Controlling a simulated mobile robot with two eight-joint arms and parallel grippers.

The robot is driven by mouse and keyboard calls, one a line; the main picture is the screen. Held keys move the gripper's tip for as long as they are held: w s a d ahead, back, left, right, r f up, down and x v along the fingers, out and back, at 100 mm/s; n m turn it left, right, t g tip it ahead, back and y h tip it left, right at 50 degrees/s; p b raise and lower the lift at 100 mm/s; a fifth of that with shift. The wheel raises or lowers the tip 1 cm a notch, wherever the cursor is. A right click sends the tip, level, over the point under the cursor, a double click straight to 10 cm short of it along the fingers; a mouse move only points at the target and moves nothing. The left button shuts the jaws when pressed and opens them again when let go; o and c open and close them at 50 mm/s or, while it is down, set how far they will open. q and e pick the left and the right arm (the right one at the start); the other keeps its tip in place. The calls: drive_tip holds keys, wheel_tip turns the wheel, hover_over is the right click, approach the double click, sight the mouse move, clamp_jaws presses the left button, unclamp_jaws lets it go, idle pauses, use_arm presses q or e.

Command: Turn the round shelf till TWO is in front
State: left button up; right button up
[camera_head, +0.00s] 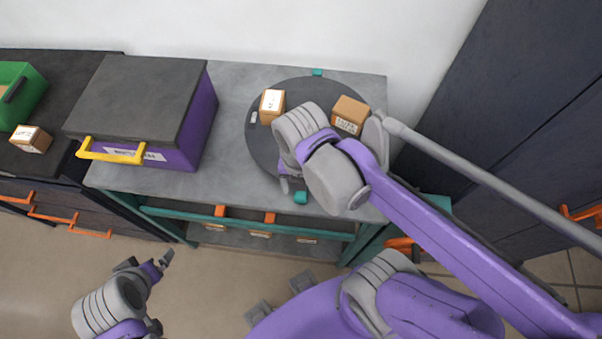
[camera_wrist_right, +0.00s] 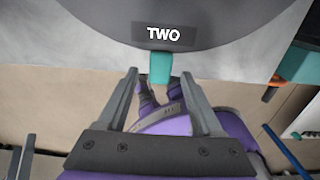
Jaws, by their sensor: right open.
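The round shelf (camera_head: 262,148) is a dark grey disc on the grey table, partly hidden by my right arm. In the right wrist view, a black label reading TWO (camera_wrist_right: 163,36) lies on the shelf (camera_wrist_right: 235,14) near its rim, just inside a teal tab (camera_wrist_right: 160,67). The teal tab (camera_head: 300,197) shows at the shelf's near edge in the head view. My right gripper (camera_wrist_right: 160,76) is open, with its fingertips on either side of the tab, apart from it. My left gripper (camera_head: 160,262) hangs low in front of the table; its jaw opening is unclear.
Two cardboard boxes, left (camera_head: 271,106) and right (camera_head: 350,114), stand on the shelf. A second teal tab (camera_head: 317,72) is at its far edge. A purple case (camera_head: 185,135) with a yellow handle stands to the left. Dark cabinets (camera_head: 500,100) bound the right side.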

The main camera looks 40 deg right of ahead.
use_arm(q)
drive_tip(key=shift+w+r, duration=0.2)
drive_tip(key=shift+r, duration=0.3)
use_arm(e)
wheel_tip(320, 180, up, 9)
drive_tip(key=shift+f, duration=0.15)
